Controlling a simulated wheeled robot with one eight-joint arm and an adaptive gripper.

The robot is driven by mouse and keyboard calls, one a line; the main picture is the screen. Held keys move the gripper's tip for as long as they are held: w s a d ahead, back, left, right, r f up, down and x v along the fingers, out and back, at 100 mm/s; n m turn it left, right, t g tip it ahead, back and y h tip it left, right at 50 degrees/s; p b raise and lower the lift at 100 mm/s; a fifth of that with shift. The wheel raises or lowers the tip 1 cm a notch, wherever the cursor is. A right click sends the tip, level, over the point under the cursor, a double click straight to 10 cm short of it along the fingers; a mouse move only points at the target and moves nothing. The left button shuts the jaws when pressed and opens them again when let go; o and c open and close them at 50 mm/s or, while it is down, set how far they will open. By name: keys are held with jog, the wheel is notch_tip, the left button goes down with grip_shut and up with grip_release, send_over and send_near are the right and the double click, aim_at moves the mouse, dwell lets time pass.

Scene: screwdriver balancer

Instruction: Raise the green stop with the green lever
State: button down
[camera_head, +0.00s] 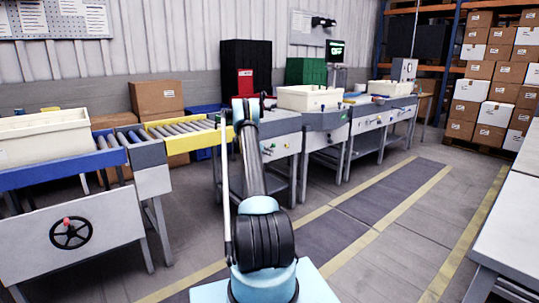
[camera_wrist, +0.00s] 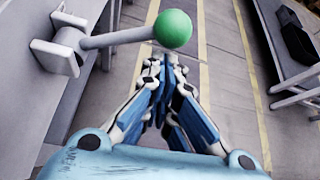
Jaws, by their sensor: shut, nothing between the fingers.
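The green lever shows in the wrist view as a grey rod with a round green knob (camera_wrist: 173,28). The rod comes out of a grey bracket (camera_wrist: 62,50) on the side of a grey machine and points right. My gripper (camera_wrist: 163,60) is shut and empty, its fingertips just below the knob in the picture. I cannot tell whether they touch it. In the head view my arm reaches to the conveyor line and hides my fingers. I cannot make out the green stop in either view.
A yellow-edged roller section (camera_head: 185,131) lies left of my arm, and a white bin (camera_head: 308,98) stands on the line to its right. A cream tote (camera_head: 45,135) sits at far left. Another table (camera_head: 515,225) stands at right. The floor aisle (camera_head: 375,225) between is clear.

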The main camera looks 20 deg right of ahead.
jog(key=s+a+r, duration=0.2)
jog(key=a, duration=0.7)
jog(key=shift+s, duration=0.25)
jog(key=shift+d, duration=0.1)
